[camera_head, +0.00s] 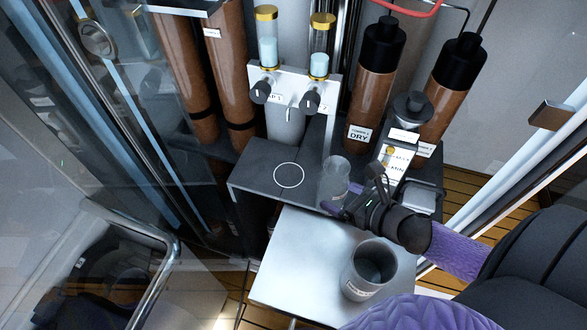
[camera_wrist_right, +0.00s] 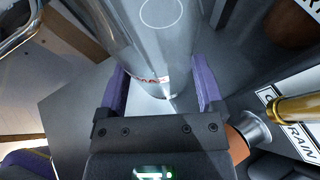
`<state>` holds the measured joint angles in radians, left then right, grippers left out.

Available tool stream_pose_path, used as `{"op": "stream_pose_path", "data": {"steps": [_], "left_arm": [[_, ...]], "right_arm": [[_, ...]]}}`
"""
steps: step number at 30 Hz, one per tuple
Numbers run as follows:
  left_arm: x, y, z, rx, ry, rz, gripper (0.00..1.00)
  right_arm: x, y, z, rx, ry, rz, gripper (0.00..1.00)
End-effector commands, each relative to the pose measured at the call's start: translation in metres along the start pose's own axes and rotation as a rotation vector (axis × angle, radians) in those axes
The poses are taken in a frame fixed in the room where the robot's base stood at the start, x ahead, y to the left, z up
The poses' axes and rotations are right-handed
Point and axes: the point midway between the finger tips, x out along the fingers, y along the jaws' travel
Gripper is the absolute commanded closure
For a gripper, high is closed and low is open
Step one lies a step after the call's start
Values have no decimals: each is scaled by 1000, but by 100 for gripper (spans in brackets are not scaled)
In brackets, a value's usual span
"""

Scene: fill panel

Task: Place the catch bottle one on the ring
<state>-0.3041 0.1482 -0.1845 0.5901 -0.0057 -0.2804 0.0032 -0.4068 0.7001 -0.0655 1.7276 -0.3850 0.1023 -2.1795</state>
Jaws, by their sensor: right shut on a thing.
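A clear cylindrical bottle (camera_head: 334,178) is held by my right gripper (camera_head: 343,203) at the front of the dark shelf. In the right wrist view the bottle (camera_wrist_right: 155,45) is between the two purple fingers, with part of a label near its lower end. The white ring (camera_head: 289,174) is a thin circle on the dark shelf top, left of the bottle and apart from it in the head view. In the wrist view the ring (camera_wrist_right: 161,12) shows through or behind the bottle. I cannot tell the bottle's height above the shelf. My left gripper is not in view.
A grey open container (camera_head: 370,268) stands on the white table (camera_head: 290,262) in front of the shelf. A panel with two dark knobs (camera_head: 294,78) rises behind the ring. Tall brown cylinders (camera_head: 373,85) stand at the back. The shelf top around the ring is clear.

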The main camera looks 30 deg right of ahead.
Motion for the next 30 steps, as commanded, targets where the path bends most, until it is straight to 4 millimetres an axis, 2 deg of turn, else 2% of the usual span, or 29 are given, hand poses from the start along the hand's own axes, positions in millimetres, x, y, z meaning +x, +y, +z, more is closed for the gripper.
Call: {"op": "stream_pose_path", "data": {"steps": [9, 15, 21, 23, 30], "left_arm": [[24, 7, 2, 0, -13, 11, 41], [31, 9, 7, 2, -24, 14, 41], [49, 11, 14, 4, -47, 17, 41], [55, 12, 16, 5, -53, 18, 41], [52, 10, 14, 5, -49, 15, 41]], "right_arm": [[64, -1, 30, -8, -9, 2, 74], [85, 0, 41, -6, -8, 2, 74], [120, 0, 51, -4, -5, 2, 74], [122, 1, 41, -2, 0, 3, 74], [120, 0, 45, -5, -5, 2, 74]]}}
